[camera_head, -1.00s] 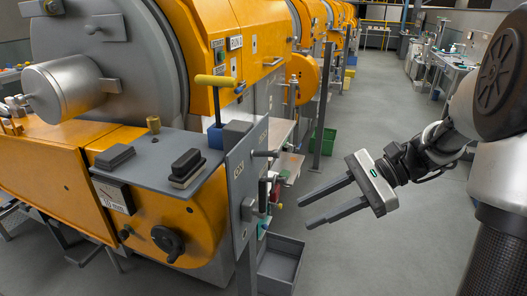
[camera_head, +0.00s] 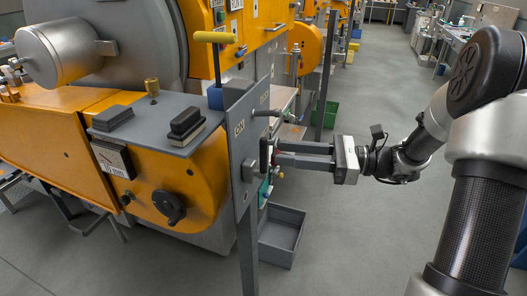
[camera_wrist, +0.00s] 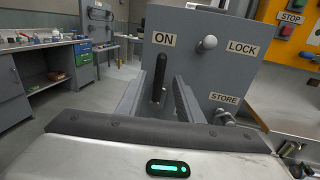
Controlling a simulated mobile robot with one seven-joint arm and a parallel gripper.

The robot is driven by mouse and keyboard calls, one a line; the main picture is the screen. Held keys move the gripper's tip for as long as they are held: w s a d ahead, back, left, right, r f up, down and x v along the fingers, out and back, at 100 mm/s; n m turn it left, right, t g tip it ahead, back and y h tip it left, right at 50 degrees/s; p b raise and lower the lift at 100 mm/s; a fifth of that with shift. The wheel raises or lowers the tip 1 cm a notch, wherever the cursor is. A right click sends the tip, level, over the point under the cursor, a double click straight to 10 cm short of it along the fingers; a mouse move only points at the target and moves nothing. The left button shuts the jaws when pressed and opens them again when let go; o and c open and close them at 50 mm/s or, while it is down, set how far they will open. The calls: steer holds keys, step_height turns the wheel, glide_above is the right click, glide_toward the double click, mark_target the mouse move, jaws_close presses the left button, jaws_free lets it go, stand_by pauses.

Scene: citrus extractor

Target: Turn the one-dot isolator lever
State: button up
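A grey upright isolator panel (camera_head: 240,150) stands at the corner of the orange machine. In the wrist view the panel (camera_wrist: 228,75) carries the labels ON, LOCK and STORE. A dark upright lever (camera_wrist: 159,78) below ON shows between the two fingers of my gripper (camera_wrist: 157,95). A round-ended peg (camera_wrist: 207,43) sticks out beside LOCK. I cannot make out any dot marking. In the head view my gripper (camera_head: 276,154) points left with its fingertips close to the panel. The fingers are apart on either side of the lever; contact cannot be told.
A second metal fitting (camera_wrist: 225,116) sits below STORE. A yellow-handled lever (camera_head: 214,37) rises above the machine corner. A grey open bin (camera_head: 282,236) is on the floor below my gripper. The aisle floor to the right is free.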

mark_target(263, 171)
steer(key=a, duration=0.4)
steer(key=w+a, duration=0.1)
steer(key=a, duration=0.1)
steer(key=shift+a, duration=0.15)
jaws_close()
